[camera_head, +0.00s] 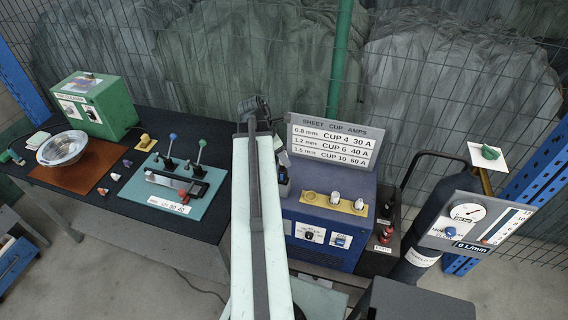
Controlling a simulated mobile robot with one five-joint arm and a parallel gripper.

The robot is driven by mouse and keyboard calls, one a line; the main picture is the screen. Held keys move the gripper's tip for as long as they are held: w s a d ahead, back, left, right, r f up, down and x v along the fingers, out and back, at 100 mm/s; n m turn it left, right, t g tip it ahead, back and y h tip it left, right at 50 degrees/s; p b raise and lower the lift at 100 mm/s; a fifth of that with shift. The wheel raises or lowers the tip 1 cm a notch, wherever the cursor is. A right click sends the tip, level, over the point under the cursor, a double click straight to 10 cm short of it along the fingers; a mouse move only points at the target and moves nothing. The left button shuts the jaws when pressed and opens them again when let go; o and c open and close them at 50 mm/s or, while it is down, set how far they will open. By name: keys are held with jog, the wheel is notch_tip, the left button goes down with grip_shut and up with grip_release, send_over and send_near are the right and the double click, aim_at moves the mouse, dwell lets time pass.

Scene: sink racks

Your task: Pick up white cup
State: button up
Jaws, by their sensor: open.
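Small cone-like pieces stand in a row beside the brown mat on the dark bench at left: a white one, likely the white cup (116,177), between a purple one (127,163) and an orange one (103,190). Two white knob-like pieces (335,197) also sit on the gold strip of the blue box; I cannot tell whether these are cups. My gripper (256,106) is at the far end of my white arm, near the bench's back right, well away from the white piece. It is open; its fingertips are hard to make out. Nothing shows in it.
A metal bowl (62,148) sits on the brown mat (70,178). A green box (96,105) stands behind. A teal plate (205,205) with upright levers lies between the small pieces and my arm. A blue box (325,222), sign (333,140) and dark cylinder (445,215) stand right.

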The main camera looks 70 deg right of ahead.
jog(key=shift+f, duration=0.1)
grip_shut()
notch_tip(320, 180, up, 10)
jog(key=p, duration=1)
jog(key=shift+p, duration=0.35)
jog(key=shift+s, duration=0.1)
